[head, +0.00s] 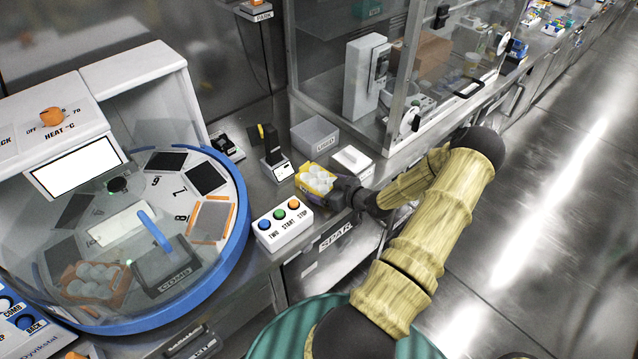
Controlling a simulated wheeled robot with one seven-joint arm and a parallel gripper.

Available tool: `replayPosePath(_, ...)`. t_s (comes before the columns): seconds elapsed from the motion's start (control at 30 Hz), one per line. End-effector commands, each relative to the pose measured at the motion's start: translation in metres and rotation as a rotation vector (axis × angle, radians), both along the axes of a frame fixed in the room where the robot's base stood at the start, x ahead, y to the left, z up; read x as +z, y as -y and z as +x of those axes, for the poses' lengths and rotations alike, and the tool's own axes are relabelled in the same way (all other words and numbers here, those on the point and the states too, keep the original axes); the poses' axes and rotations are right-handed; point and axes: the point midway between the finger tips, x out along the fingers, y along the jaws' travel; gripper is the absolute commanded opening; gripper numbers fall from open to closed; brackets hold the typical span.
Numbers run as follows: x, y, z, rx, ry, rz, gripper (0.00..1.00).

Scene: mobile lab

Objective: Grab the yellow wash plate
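The yellow wash plate (303,184) has large pale round wells. It sits on the steel bench, behind the white button box and left of my gripper. My gripper (337,187) is dark and reaches in from the right, with its fingertips at the right side of the plate. I cannot tell whether it touches the plate, or whether the fingers are open or shut around its edge. The arm hides part of the bench in front.
A button box (283,228) stands in front of the plate. A small white-topped box (351,162), a grey bin (315,138) and a small black device (275,165) stand behind it. A round machine with a blue rim (238,235) fills the left. A glass cabinet (345,40) stands at the back.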

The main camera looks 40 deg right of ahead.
Motion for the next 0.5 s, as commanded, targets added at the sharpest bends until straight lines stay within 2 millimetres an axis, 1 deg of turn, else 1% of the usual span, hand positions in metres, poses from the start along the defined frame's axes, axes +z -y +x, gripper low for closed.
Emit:
replayPosePath(0.03, 0.0000, 0.0000, -0.0001, 0.000, 0.000, 0.000, 0.78)
replayPosePath(0.1, 0.0001, 0.0000, -0.0001, 0.000, 0.000, 0.000, 0.65)
replayPosePath(0.17, 0.0001, 0.0000, -0.0001, 0.000, 0.000, 0.000, 0.53)
replayPosePath(0.5, 0.0037, 0.0003, 0.0002, 0.001, 0.001, -0.002, 0.53)
